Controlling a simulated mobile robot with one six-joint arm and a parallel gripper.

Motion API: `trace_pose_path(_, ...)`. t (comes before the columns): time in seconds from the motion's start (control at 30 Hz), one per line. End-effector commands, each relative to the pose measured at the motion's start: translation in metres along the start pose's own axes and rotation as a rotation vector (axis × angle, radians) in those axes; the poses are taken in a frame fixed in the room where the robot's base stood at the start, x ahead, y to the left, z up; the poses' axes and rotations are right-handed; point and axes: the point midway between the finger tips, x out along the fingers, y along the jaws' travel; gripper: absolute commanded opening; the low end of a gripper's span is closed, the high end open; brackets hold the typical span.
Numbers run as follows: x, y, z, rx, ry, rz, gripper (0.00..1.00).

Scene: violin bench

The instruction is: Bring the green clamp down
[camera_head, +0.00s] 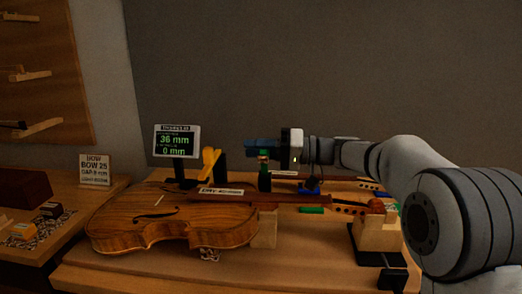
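The green clamp (264,181) stands upright as a dark green post beside the violin's neck, with a lighter band near its top. My gripper (262,144) comes in from the right, level, with its dark fingers at the clamp's top. The fingers overlap the clamp's top in this view, so I cannot tell whether they are shut on it or just around it.
A display (177,141) reads 36 mm and 0 mm. A yellow-orange clamp (209,161) stands behind the violin, and a blue item (311,186) lies right of the green clamp. A small green bar (311,210) lies by the neck. A wooden block (377,234) is under the scroll.

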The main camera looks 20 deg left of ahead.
Motion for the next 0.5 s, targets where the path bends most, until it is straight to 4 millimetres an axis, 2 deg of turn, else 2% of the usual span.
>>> trace_pose_path(0.03,0.0,0.0001,0.0002,0.001,0.0,0.0,0.31)
trace_pose_path(0.2,-0.0003,0.0004,0.0003,0.002,0.0,0.0,0.44)
trace_pose_path(0.5,-0.0071,0.0009,-0.0002,0.002,0.002,0.002,0.44)
